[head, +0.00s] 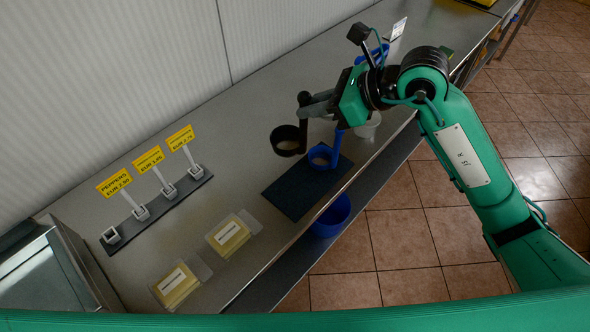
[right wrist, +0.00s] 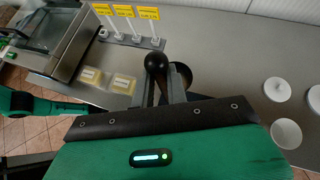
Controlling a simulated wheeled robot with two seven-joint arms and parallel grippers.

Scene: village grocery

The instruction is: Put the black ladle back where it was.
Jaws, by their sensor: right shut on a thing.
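My right gripper (head: 308,106) is shut on the upright handle of the black ladle (head: 287,141). The ladle's round cup hangs low over the counter, left of the dark blue mat (head: 294,194); I cannot tell whether it touches the counter. In the right wrist view the ladle's black knob (right wrist: 156,62) rises between the fingers, with part of its cup behind. A blue ladle (head: 322,157) stands over the mat's far end, its handle upright near my gripper. My left gripper is not in view.
Yellow price signs (head: 148,160) stand in a dark rail at the back left. Two yellow packs (head: 228,236) lie in front of them. Round white items (right wrist: 277,89) are at the right in the wrist view.

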